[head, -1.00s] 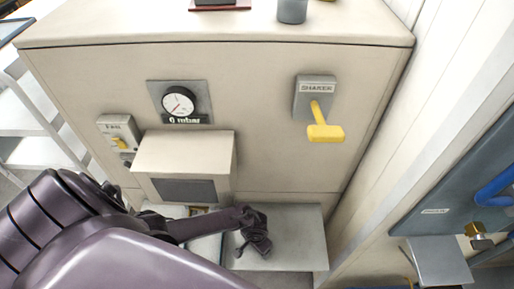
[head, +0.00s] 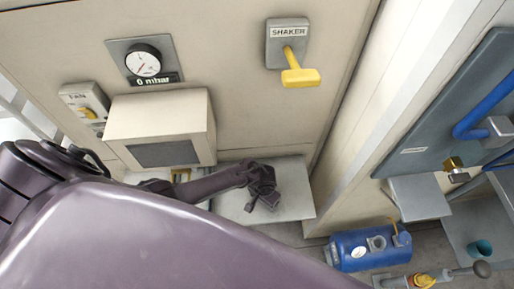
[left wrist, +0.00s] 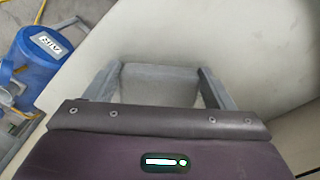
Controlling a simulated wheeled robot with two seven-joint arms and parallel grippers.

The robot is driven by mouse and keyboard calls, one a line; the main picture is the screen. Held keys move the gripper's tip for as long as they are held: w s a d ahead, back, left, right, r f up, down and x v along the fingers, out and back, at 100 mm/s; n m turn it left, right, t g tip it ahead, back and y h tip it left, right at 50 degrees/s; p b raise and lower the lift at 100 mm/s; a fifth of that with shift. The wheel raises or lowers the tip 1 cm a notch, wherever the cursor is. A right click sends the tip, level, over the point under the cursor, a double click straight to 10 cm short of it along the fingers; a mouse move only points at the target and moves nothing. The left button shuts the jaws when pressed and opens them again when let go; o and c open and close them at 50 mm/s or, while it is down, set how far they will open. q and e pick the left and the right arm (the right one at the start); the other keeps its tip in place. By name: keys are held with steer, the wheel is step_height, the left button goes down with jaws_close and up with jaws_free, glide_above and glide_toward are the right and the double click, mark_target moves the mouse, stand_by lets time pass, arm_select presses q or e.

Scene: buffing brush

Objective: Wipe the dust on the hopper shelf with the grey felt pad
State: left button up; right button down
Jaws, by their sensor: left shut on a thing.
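The pale grey shelf (head: 292,190) juts from the beige cabinet, below and to the right of the beige box hopper. My left gripper (head: 265,198) is over this shelf, pointing down; whether it touches cannot be told. In the left wrist view my left gripper (left wrist: 160,88) has its fingers on both sides of a grey block, the felt pad (left wrist: 158,78), and is shut on it. The pale surface (left wrist: 240,45) lies beyond the pad. I cannot make out dust clearly. My right gripper is not in view.
The beige box (head: 157,117) overhangs the shelf's left part. A yellow shaker handle (head: 300,77), pressure gauge (head: 143,61) and fan switch (head: 88,103) are on the cabinet.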

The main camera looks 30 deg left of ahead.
arm_select(q)
steer(key=shift+w+d, duration=0.3)
steer(key=shift+d, duration=0.05)
steer(key=shift+w+d+f+b, duration=0.1)
steer(key=shift+w+d+b, duration=0.45)
steer(key=shift+d, duration=0.25)
steer(key=shift+w+d+f+b, duration=0.1)
steer(key=shift+w+d+b, duration=0.35)
steer(key=shift+d, duration=0.35)
steer(key=shift+r, duration=0.1)
steer(key=shift+r+p, duration=0.25)
steer(key=shift+p, duration=0.1)
step_height(320, 180, up, 3)
steer(key=p, duration=0.2)
steer(key=shift+f+p, duration=0.15)
steer(key=shift+p, duration=0.25)
steer(key=shift+r, duration=1.4)
steer(key=shift+r, duration=0.1)
